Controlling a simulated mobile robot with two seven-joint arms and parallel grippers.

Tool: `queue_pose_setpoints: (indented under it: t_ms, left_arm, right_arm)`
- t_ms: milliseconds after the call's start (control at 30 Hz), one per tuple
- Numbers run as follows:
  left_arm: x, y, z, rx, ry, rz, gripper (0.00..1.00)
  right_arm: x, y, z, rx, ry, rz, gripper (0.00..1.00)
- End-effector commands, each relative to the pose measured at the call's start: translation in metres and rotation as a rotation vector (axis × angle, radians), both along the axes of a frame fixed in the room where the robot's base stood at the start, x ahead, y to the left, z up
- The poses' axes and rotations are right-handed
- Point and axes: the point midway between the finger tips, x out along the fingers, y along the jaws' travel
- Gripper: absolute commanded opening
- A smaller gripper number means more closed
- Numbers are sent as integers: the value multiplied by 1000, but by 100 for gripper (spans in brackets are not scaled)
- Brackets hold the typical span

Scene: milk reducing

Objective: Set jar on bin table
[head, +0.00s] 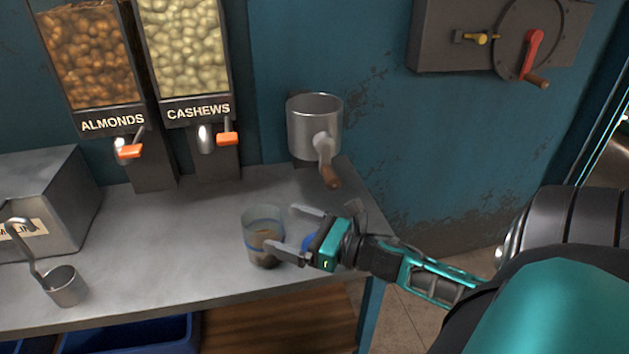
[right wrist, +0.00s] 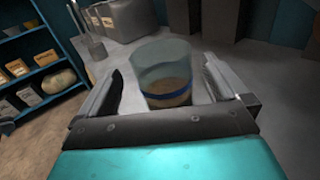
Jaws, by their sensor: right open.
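A clear jar (head: 262,224) with a blue band and brown contents stands upright on the grey metal table (head: 190,225), near its front right part. My right gripper (head: 285,228) is open, with its fingers pointing left at the jar. In the right wrist view the jar (right wrist: 163,72) stands between the two spread fingers (right wrist: 160,92), with a gap visible on each side. In the head view one finger overlaps the jar's lower right side. I cannot tell whether it touches. My left gripper is not in view.
Almond (head: 95,60) and cashew (head: 187,50) dispensers are at the back wall. A metal pot (head: 314,125) with a wooden-handled lever is right of them. A ladle (head: 62,285) and grey box (head: 40,195) are at left. Blue bins (head: 130,338) sit below the table.

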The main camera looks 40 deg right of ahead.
Motion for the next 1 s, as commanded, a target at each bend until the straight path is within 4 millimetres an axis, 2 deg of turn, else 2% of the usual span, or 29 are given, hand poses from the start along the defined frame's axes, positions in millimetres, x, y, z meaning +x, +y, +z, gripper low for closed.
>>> queue_pose_setpoints:
  t_ms: [100,333,1000]
  left_arm:
    - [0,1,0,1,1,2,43]
    - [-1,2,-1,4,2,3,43]
    - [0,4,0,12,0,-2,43]
  right_arm:
    - [-21,-8,-1,1,4,-2,100]
    - [-45,-17,0,1,1,-1,100]
    - [-50,-19,0,0,0,0,100]
